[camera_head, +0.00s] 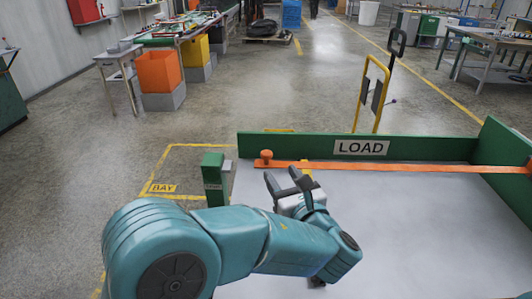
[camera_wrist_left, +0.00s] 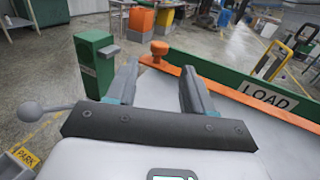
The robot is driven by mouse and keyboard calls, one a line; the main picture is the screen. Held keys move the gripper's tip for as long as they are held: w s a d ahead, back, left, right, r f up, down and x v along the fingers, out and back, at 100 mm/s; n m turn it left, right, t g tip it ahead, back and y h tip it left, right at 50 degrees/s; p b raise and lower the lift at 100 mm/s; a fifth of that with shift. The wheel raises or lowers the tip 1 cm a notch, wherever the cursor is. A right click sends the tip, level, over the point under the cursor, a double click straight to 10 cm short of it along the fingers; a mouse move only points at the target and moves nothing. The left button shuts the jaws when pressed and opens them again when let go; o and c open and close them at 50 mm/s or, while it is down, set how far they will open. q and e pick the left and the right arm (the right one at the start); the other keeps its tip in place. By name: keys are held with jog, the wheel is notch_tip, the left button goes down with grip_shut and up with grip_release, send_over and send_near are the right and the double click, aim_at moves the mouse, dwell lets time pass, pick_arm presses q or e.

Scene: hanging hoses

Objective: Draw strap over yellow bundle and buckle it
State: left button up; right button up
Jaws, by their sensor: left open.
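An orange strap (camera_head: 400,167) runs along the green LOAD board, from an orange knob (camera_head: 265,158) at its left end toward the right wall. The knob (camera_wrist_left: 159,50) and strap also show in the wrist view. A green post with a grey piece (camera_head: 214,180) stands at the left edge of the bed; I cannot tell whether it is the buckle. My left gripper (camera_head: 285,180) is open and empty over the bed, just in front of the knob and apart from it. In the wrist view its fingers (camera_wrist_left: 160,78) point toward the knob. I cannot make out a yellow bundle. My right gripper is not in view.
The grey bed (camera_head: 440,230) is bare where it shows, with a green wall (camera_head: 505,155) at the right. A yellow frame (camera_head: 372,95) stands behind the board. Tables and bins stand farther back.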

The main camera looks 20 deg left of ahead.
aim_at(269, 156)
pick_arm(q)
jog(key=x, duration=1)
jog(key=shift+w+a+p, duration=0.1)
jog(key=shift+a+p, duration=0.05)
jog(key=shift+p, duration=0.15)
grip_shut()
jog(key=s+a+b, duration=0.1)
jog(key=a, duration=0.2)
jog(key=a+b, duration=0.1)
jog(key=a, duration=0.2)
jog(key=s+a+b, duration=0.1)
jog(key=a, duration=0.1)
jog(key=shift+s+a+r, duration=0.15)
jog(key=shift+s+a, duration=0.15)
jog(key=shift+a, duration=0.1)
jog(key=shift+a+r, duration=0.15)
